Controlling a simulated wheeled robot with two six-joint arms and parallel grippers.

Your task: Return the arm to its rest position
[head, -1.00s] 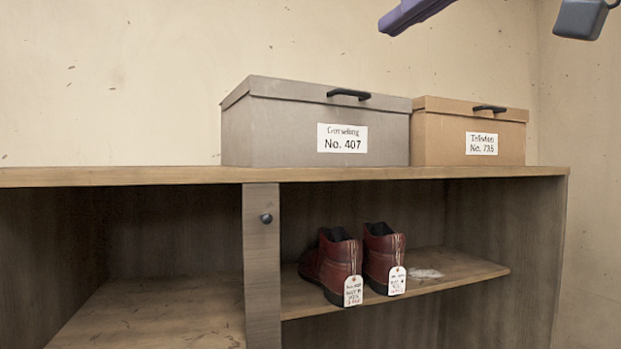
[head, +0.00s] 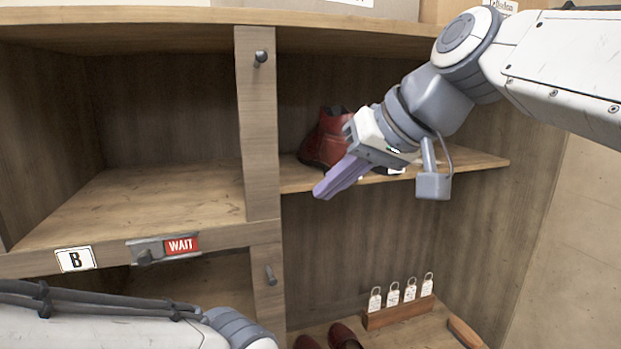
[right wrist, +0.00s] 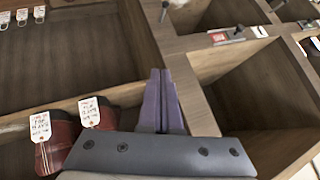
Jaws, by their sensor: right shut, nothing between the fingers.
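My right arm comes in from the upper right in the head view. Its gripper (head: 340,178) has purple fingers, pressed together and empty, in front of the middle shelf and pointing down-left. In the right wrist view the closed fingers (right wrist: 162,100) also show. The dark red boots (head: 326,140) stand on the shelf behind the gripper, partly hidden by it. In the right wrist view the tagged boots (right wrist: 62,140) are at the lower left, apart from the fingers. My left arm shows at the lower left of the head view; its gripper is out of view.
A wooden cabinet holds shelves and a divider post (head: 257,130) with knobs. A wooden rack with white tags (head: 400,312) and red shoes (head: 343,336) sit below. Boxes stand on top.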

